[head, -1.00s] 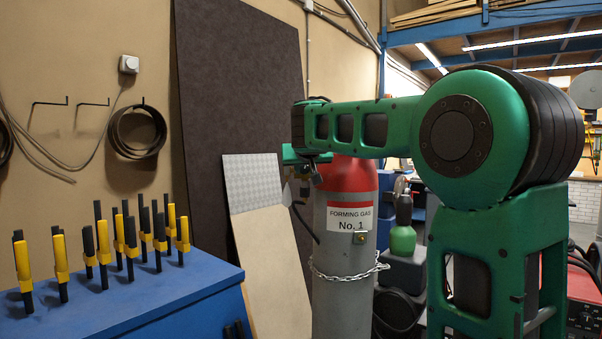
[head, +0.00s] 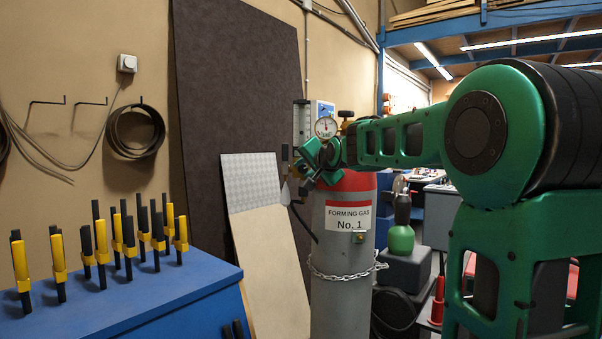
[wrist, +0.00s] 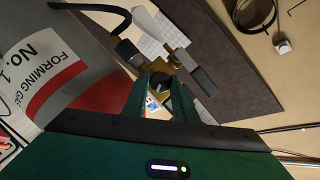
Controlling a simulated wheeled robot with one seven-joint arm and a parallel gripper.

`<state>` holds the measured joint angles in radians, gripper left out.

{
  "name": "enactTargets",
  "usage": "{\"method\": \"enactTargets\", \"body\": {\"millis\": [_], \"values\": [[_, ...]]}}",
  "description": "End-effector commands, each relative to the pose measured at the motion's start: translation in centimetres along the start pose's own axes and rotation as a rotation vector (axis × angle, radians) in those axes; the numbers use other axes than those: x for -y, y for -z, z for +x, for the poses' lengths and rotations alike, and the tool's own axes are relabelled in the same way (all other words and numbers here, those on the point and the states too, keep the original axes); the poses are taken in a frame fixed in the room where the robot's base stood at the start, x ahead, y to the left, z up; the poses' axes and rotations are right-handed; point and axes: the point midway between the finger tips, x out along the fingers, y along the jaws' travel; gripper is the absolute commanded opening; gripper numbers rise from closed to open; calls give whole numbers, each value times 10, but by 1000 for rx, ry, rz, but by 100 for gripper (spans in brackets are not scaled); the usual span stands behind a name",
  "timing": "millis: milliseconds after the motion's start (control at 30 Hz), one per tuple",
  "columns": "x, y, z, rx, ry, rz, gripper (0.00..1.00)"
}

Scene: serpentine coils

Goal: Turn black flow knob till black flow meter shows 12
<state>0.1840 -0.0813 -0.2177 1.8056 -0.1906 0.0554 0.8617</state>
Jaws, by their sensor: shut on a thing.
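In the wrist view, my gripper (wrist: 160,92) has its two green fingers closed on a dark round knob (wrist: 160,79), part of a brass fitting by the gas cylinder. In the head view my gripper (head: 311,160) is at the cylinder's top, left of the red shoulder, and hides the knob there. A round white gauge (head: 326,127) with a dark needle shows just above my wrist; its numbers are too small to read. A tall pale upright panel (head: 301,122) stands beside it, possibly a flow meter; I cannot read it.
The grey gas cylinder (head: 338,265) is labelled FORMING GAS No. 1 and has a chain (head: 345,274) around it. A blue bench (head: 130,300) with yellow-black clamps stands at left. Boards (head: 262,250) lean on the wall behind.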

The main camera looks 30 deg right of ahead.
Motion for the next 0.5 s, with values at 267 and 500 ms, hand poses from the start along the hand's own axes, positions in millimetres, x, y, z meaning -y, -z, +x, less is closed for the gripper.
{"method": "enactTargets", "body": {"millis": [267, 500], "values": [[-3, -2, 1, -5, 90, 229, 3], [-4, -3, 1, -10, 150, 379, 3]]}}
